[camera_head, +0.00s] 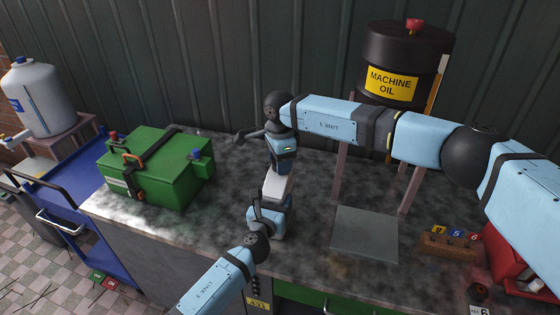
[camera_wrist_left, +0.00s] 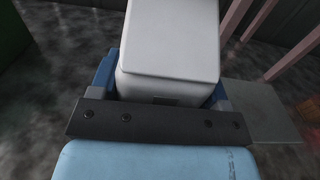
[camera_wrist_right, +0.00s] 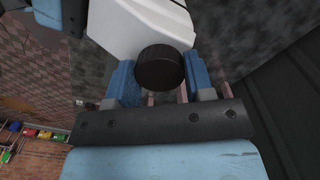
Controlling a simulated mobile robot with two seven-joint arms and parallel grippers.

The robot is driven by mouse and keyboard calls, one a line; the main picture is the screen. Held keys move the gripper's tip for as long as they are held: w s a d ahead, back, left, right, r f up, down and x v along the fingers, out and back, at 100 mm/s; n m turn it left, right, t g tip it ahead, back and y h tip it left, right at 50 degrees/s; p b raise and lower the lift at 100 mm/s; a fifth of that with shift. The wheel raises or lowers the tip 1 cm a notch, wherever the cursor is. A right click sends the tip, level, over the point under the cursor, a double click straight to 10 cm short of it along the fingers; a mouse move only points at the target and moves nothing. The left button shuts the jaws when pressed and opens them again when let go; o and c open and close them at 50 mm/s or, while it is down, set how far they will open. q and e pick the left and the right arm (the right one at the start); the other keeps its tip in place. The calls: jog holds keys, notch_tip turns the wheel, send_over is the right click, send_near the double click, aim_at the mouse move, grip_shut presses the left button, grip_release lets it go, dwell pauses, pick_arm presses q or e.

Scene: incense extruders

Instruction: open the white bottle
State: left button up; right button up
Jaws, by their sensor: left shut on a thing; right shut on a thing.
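The white bottle (camera_head: 277,187) is held between my two grippers above the workbench. My left gripper (camera_head: 270,203) is shut on its lower body, with blue fingers on both sides of the white bottle in the left wrist view (camera_wrist_left: 172,45). My right gripper (camera_head: 281,163) is at the bottle's top. In the right wrist view the dark ribbed cap (camera_wrist_right: 160,68) sits between the blue fingers, and the right gripper is shut on it. The cap is against the bottle's neck end; whether it is loosened I cannot tell. The cap is hidden in the head view.
A green box (camera_head: 150,180) stands left on the workbench (camera_head: 225,180). A grey plate (camera_head: 365,233) lies right of the bottle. A machine oil barrel (camera_head: 405,50) stands on a frame behind my right arm. A wooden block with numbered tags (camera_head: 450,247) is at right.

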jog(key=n, duration=0.4)
jog(key=shift+n, duration=0.3)
jog(key=n, duration=0.6)
jog(key=shift+r, duration=0.2)
jog(key=shift+r, duration=0.95)
jog(key=shift+r, duration=2)
pick_arm(q)
jog(key=o, duration=1.8)
